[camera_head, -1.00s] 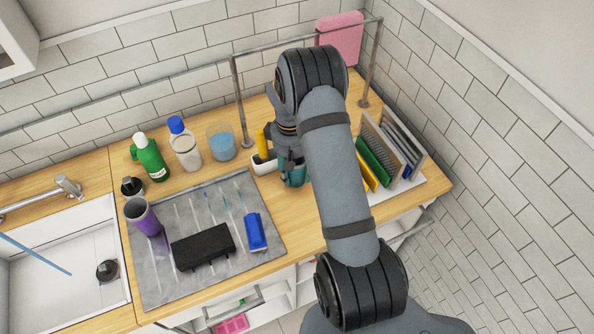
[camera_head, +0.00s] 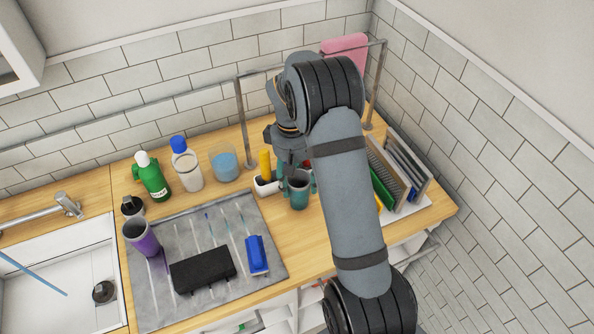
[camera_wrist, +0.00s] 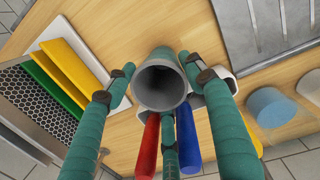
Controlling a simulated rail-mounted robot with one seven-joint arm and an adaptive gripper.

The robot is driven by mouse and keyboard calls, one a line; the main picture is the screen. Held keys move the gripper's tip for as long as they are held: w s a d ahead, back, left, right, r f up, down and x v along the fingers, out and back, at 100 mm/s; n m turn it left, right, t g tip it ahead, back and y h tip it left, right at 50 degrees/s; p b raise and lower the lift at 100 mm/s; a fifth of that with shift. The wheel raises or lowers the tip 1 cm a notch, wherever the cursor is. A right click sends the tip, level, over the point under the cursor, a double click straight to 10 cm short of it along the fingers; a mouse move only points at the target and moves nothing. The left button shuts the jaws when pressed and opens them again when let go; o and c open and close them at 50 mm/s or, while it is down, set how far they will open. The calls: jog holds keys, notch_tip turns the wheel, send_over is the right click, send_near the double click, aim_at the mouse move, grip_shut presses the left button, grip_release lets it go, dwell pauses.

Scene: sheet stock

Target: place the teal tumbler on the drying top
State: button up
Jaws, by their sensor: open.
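The teal tumbler (camera_head: 299,191) stands upright on the wooden counter, right of the drying top. In the wrist view I look into the mouth of the tumbler (camera_wrist: 163,84). My gripper (camera_wrist: 157,66) is open, with teal fingers on both sides of the tumbler; I cannot tell whether they touch it. In the head view my gripper (camera_head: 298,168) is partly hidden by my arm. The drying top (camera_head: 190,292) is a grey ribbed surface beside the sink; its edge shows in the wrist view (camera_wrist: 240,40).
On the drying top are a purple cup (camera_head: 143,237), a black block (camera_head: 202,270) and a blue brush (camera_head: 256,254). A white caddy (camera_head: 266,186) stands close left of the tumbler. A rack with boards (camera_head: 394,172) stands right. Bottles (camera_head: 186,168) line the back.

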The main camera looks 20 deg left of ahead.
jog(key=r, duration=0.6)
jog(key=shift+a+r+b, duration=0.1)
jog(key=shift+a+b, duration=0.15)
jog(key=shift+b, duration=0.1)
